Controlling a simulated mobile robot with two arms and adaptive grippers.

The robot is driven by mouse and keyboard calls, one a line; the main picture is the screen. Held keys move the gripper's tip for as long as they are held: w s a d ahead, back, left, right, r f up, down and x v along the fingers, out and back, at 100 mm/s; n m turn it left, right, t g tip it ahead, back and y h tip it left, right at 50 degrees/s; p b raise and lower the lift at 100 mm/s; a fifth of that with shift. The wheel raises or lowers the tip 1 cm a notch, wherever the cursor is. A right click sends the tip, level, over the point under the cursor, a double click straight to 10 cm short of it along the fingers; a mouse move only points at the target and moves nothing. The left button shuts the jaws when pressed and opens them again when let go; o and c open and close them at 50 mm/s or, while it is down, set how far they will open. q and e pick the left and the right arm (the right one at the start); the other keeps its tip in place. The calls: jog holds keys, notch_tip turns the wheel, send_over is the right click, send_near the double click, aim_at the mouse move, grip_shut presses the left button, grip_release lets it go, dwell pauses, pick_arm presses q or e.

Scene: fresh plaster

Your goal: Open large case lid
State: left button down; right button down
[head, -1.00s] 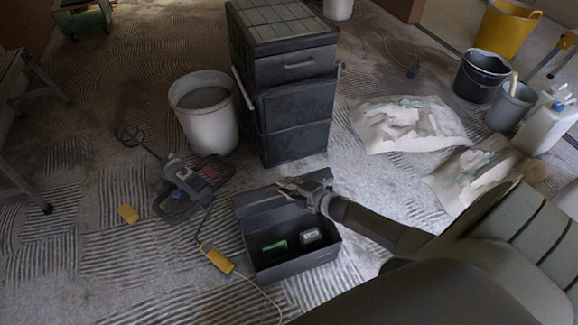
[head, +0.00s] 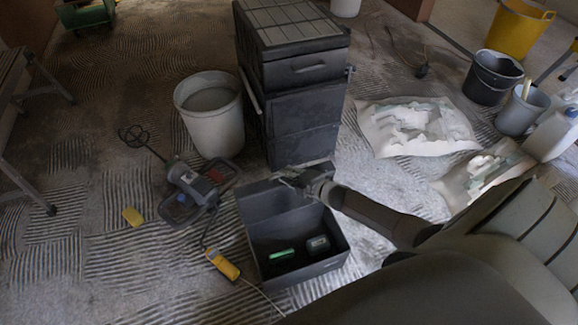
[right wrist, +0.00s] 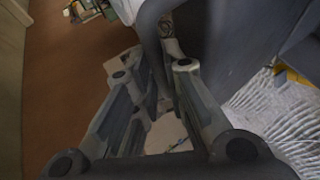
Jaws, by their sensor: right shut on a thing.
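The large dark grey case (head: 308,270) sits on the floor in front of a tall stack of drawers. Its lid (head: 262,203) is raised and stands at the back of the case, so the inside shows. A green item (head: 281,254) and a small grey item (head: 318,244) lie inside. My right gripper (head: 290,177) is at the upper edge of the lid, shut on it. In the right wrist view, the fingers (right wrist: 155,75) close around a dark edge. My left gripper is not in view.
The dark drawer stack (head: 302,120) stands right behind the lid. A white bucket (head: 215,130) and a mixer (head: 195,185) are to the left. A yellow tool (head: 222,264) with a cord lies by the case. Torn bags (head: 415,128) lie to the right.

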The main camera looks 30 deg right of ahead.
jog(key=shift+w+r, duration=0.25)
jog(key=shift+r, duration=0.2)
jog(key=c, duration=1.6)
grip_release()
jog(key=shift+c, duration=0.2)
jog(key=shift+o, duration=0.8)
jog(key=shift+s, duration=0.1)
jog(key=shift+s+f, duration=0.2)
jog(key=v, duration=1.2)
jog(key=shift+c, duration=0.4)
